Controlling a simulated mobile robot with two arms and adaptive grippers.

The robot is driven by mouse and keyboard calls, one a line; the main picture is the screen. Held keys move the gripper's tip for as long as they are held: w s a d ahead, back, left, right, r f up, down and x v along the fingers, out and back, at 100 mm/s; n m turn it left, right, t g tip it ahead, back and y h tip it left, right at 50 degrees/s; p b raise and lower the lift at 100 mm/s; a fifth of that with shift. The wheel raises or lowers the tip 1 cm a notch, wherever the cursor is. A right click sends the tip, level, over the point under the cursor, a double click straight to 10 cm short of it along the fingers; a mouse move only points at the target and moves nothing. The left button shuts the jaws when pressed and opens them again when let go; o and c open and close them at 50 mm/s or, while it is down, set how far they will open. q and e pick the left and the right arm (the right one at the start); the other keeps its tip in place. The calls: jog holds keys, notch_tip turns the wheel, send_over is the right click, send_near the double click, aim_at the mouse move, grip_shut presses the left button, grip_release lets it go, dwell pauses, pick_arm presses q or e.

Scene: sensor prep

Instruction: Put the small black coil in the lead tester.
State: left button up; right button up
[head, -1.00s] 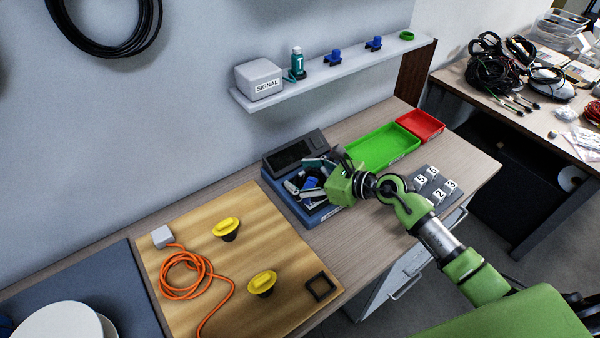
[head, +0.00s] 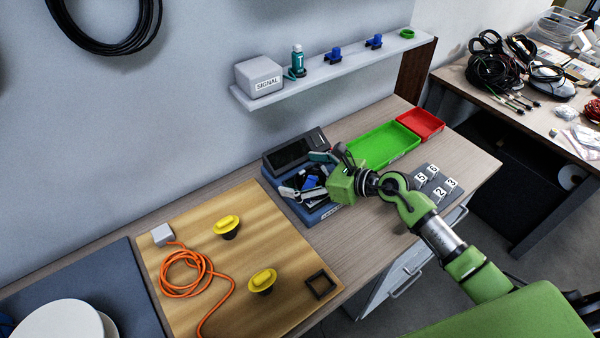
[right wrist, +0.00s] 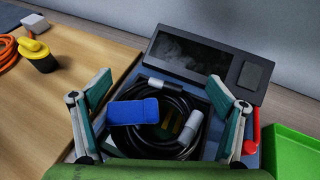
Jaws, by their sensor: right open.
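The small black coil (right wrist: 190,104) has silver-grey plug ends and a blue block-like piece (right wrist: 134,112) on its left side. It lies in the open recess of the lead tester (head: 310,215), a blue box with a dark screen panel (right wrist: 205,57) at its back. In the head view the coil is mostly hidden between my fingers. My right gripper (head: 305,176) is open over the tester. In the right wrist view its fingers (right wrist: 160,92) stand wide apart on either side of the coil, with gaps to it. My left gripper is not in view.
A red lever (right wrist: 251,139) is at the tester's right side. A wooden board (head: 200,215) with yellow knobs and an orange cable lies left. A shelf (head: 340,72) hangs above.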

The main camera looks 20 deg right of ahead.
jog(key=b+v, duration=0.2)
jog(key=v, duration=0.9)
jog(key=shift+f, duration=0.1)
jog(key=shift+s+d+r, duration=0.15)
jog(key=shift+s+r, duration=0.15)
